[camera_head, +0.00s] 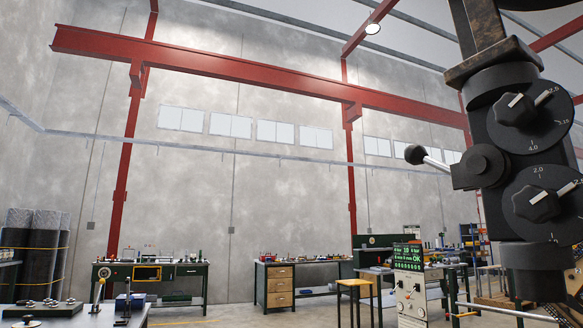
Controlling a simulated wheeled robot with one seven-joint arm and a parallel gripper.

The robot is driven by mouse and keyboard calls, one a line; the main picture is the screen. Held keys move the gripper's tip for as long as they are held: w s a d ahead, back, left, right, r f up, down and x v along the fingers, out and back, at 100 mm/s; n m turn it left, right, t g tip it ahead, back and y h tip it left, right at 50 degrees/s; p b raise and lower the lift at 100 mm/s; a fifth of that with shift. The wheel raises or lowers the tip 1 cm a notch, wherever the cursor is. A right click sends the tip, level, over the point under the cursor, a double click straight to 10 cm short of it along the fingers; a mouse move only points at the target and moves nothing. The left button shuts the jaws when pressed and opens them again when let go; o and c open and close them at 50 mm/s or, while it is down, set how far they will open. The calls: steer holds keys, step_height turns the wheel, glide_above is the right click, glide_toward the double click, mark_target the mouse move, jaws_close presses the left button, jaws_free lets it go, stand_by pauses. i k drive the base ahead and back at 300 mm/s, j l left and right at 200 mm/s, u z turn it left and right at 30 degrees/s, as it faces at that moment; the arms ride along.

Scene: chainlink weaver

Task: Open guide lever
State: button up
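A lever with a black ball knob (416,154) and a bright metal rod juts left from a round pivot (480,167) on a dark machine head (505,150) at the right. The rod slopes slightly down from the knob to the pivot. I cannot tell for sure that this is the guide lever, or whether its position counts as open or shut. My gripper is not in view.
Two marked dials with black knobs (541,205) sit right of the lever. A control box with a green display (408,257) stands lower right. A bench (72,314) fills the lower left corner; workbenches line the back wall. Air left of the lever is clear.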

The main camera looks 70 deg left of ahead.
mark_target(415, 154)
steer(key=j+u, duration=0.2)
steer(key=j, duration=0.4)
steer(key=j+u, duration=0.2)
steer(key=j, duration=0.4)
steer(key=i+j+u, duration=0.25)
steer(key=j, duration=0.3)
steer(key=k, duration=0.1)
